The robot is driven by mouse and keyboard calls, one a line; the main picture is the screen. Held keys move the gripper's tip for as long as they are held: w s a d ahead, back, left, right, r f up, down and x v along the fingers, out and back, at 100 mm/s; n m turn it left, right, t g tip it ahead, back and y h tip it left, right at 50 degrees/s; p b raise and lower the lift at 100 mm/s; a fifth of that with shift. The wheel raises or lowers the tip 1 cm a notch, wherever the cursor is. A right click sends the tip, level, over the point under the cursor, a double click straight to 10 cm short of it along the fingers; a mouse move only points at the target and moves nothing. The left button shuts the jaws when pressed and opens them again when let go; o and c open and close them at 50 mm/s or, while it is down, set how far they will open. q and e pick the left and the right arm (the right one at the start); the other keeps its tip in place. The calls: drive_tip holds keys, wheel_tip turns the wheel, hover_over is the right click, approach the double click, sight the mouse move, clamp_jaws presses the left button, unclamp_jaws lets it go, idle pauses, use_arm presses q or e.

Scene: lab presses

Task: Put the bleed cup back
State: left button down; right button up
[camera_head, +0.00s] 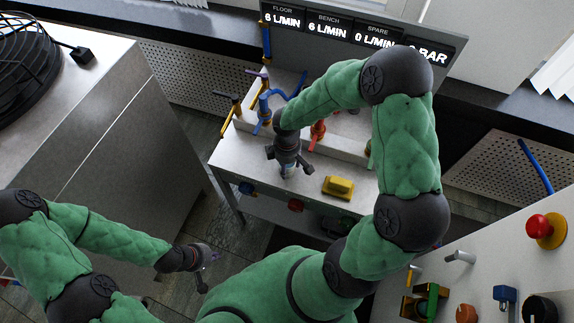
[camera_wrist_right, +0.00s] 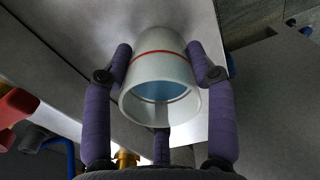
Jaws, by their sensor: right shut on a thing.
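The bleed cup (camera_wrist_right: 162,72) is a whitish cup with a red line around it and a blue inside, its mouth facing the right wrist camera. My right gripper (camera_wrist_right: 160,78) is shut on it, with purple fingers on both sides and a third below. In the head view the right gripper (camera_head: 289,168) is over the front part of the white bench (camera_head: 237,155), and only a small pale piece of the cup (camera_head: 288,172) shows between the fingers. Whether the cup touches the bench is unclear. My left gripper (camera_head: 205,268) is empty, fingers apart, low at the left.
A yellow block (camera_head: 338,187) lies on the bench just right of the right gripper. Blue pipework (camera_head: 264,106), yellow-handled valves (camera_head: 229,112) and a red valve (camera_head: 318,132) stand behind it. A display panel (camera_head: 350,35) is at the back. A panel with a red button (camera_head: 540,227) is at right.

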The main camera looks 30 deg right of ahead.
drive_tip(key=shift+f, duration=0.15)
drive_tip(key=o, duration=1.3)
drive_tip(key=shift+r, duration=0.45)
wheel_tip(320, 180, up, 12)
drive_tip(key=p, duration=0.4)
drive_tip(key=shift+f+p, duration=0.2)
drive_tip(key=shift+p, duration=0.1)
